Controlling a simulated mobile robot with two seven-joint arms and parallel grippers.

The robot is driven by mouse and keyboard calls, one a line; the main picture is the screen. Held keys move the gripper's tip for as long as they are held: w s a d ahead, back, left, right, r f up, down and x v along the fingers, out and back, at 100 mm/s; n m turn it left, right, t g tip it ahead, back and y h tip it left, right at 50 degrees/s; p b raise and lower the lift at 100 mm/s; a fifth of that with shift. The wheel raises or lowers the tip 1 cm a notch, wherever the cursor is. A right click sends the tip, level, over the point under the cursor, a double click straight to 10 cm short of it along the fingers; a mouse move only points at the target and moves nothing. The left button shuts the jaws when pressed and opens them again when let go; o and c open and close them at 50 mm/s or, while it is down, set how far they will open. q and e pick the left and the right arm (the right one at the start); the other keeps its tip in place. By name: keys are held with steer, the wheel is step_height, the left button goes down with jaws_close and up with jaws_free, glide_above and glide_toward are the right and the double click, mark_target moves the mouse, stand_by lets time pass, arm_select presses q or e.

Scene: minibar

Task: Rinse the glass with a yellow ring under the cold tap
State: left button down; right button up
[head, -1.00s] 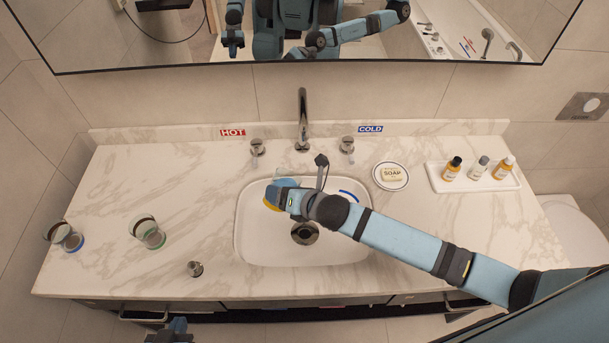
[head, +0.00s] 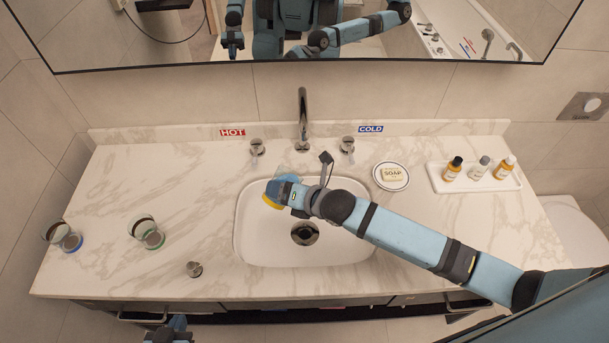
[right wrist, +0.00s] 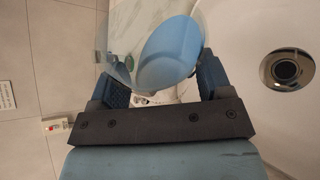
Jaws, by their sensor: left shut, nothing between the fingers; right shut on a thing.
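My right gripper (head: 279,193) is shut on the glass with the yellow ring (head: 271,201), above the left part of the sink (head: 255,245). In the right wrist view the clear glass (right wrist: 118,45) lies between the fingers, with a pale blue round area in it. The glass is mostly hidden by the gripper in the head view. The spout (head: 303,112) stands behind the sink, with the cold tap (head: 347,146) to its right below the COLD label (head: 370,128). My left gripper (head: 176,330) is shut and empty at the bottom edge, in front of the counter.
A blue-ringed glass (head: 67,240) and a green-ringed glass (head: 150,238) stand on the left counter. The hot tap (head: 257,147) is left of the spout. A soap dish (head: 378,184) and a white tray (head: 447,186) with bottles stand right.

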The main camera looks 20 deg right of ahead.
mark_target(292, 178)
steer(key=shift+r, duration=0.2)
steer(key=shift+r+m, duration=0.1)
steer(key=shift+m, duration=0.2)
steer(key=shift+r+y+b, duration=0.1)
steer(key=shift+y+b, duration=0.3)
steer(key=shift+d+r+m, duration=0.1)
steer(key=shift+r+m, duration=0.05)
steer(key=shift+m, duration=0.25)
stand_by(0.4)
steer(key=shift+r+y+b, duration=0.1)
steer(key=shift+y+b, duration=0.2)
steer(key=shift+r, duration=0.1)
stand_by(0.3)
steer(key=shift+w+d+r+m+g+y+b, duration=0.1)
steer(key=shift+r+m+g+y+b, duration=0.3)
steer(key=shift+m+b, duration=0.35)
stand_by(0.9)
steer(key=shift+w+d+r+m+y+b, duration=0.2)
steer(key=shift+d+m+y+b, duration=0.15)
steer(key=shift+b, duration=0.4)
steer(key=shift+w+d+r+m+y+b, duration=0.2)
steer(key=shift+d+m+y+b, duration=0.15)
steer(key=shift+b, duration=0.35)
steer(key=shift+d+r+m+b, duration=0.1)
steer(key=shift+r+m+b, duration=0.2)
steer(key=shift+b, duration=0.6)
